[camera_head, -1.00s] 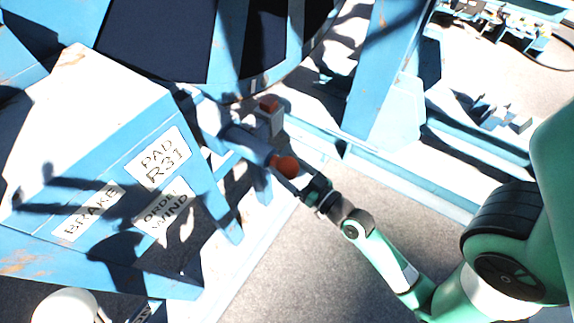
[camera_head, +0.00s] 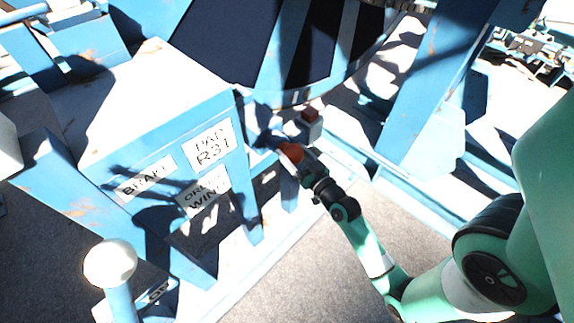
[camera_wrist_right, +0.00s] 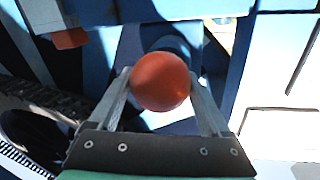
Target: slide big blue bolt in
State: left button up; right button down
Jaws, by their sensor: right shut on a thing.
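The big blue bolt (camera_head: 268,139) ends in a round orange-red knob (camera_head: 291,152). It lies at the blue frame just right of the labelled box, with only a short length of its shaft showing. In the right wrist view the knob (camera_wrist_right: 160,81) sits between my two fingers, with the blue shaft (camera_wrist_right: 177,46) behind it. My right gripper (camera_head: 298,160) is shut on the knob; it also shows in the right wrist view (camera_wrist_right: 160,92). How deep the bolt's far end sits is hidden. My left gripper is not in view.
A blue box (camera_head: 160,105) with labels such as BRAKE stands left of the bolt. A grey block with a red top (camera_head: 311,118) is close beside the knob. The dark reel (camera_head: 230,40) is behind. A white ball-topped post (camera_head: 110,262) stands lower left. Grey floor (camera_head: 300,265) is open in front.

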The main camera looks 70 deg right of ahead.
jog(key=shift+f, duration=0.15)
jog(key=shift+c, duration=0.3)
grip_release()
jog(key=shift+w, duration=0.1)
jog(key=shift+o, duration=0.3)
jog(key=shift+w+d, duration=0.15)
jog(key=b+v, duration=0.3)
jog(key=v, duration=0.8)
jog(key=shift+s+a+b, duration=0.3)
